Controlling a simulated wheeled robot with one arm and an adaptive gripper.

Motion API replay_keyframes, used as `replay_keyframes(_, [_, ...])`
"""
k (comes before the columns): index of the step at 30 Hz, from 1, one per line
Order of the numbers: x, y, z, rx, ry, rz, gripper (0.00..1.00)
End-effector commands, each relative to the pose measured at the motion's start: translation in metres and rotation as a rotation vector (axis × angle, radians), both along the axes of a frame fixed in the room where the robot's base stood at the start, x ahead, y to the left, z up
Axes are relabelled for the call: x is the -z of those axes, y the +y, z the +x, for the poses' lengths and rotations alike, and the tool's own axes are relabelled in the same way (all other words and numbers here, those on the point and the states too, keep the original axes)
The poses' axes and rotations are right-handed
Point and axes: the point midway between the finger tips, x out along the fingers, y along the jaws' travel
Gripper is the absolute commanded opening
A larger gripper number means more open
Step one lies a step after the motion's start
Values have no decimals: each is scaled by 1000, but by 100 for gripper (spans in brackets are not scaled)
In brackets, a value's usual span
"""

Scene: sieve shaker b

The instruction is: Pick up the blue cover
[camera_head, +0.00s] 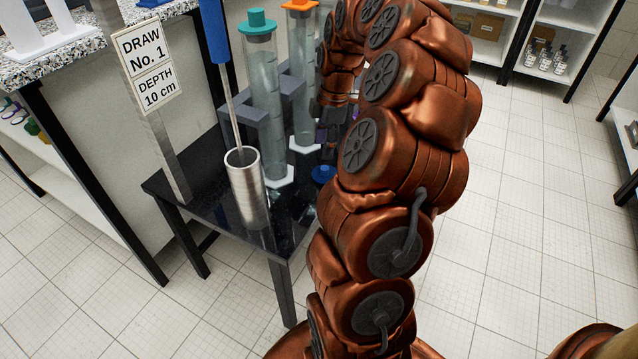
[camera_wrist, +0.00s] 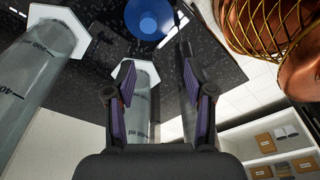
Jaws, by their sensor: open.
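The blue cover (camera_head: 323,173) is a small round disc lying on the black table (camera_head: 190,165), by the feet of the clear cylinders. In the wrist view the blue cover (camera_wrist: 150,18) shows at the top edge, with a lighter blue round centre, partly cut off. My gripper (camera_wrist: 157,72) is open and empty, its two purple-padded fingers apart. The cover lies beyond the fingertips, not between them. In the head view my copper-coloured arm hides most of the gripper.
A clear cylinder with a teal cap (camera_head: 258,20) and one with an orange cap (camera_head: 300,5) stand close by. A metal cup (camera_head: 247,190) holds a blue-handled rod (camera_head: 213,30). A sign post (camera_head: 150,65) stands at the table's left. Floor is free at right.

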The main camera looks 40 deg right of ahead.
Motion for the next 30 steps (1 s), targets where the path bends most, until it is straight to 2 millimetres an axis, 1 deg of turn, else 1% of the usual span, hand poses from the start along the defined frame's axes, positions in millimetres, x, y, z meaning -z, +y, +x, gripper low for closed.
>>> replay_keyframes(1, [10, -7, -1, -2, -2, -1, 53])
replay_keyframes(6, [21, -15, -3, -10, -6, -5, 53])
replay_keyframes(12, [39, -13, -2, -10, -4, -3, 53])
replay_keyframes(17, [48, -14, -1, -10, -4, -3, 53])
replay_keyframes(23, [76, -18, 4, -12, -4, -3, 53])
replay_keyframes(25, [85, -15, 5, -13, -4, -3, 53])
replay_keyframes(27, [90, -14, 5, -13, -4, -3, 53])
replay_keyframes(30, [92, -14, 5, -12, -4, -5, 53])
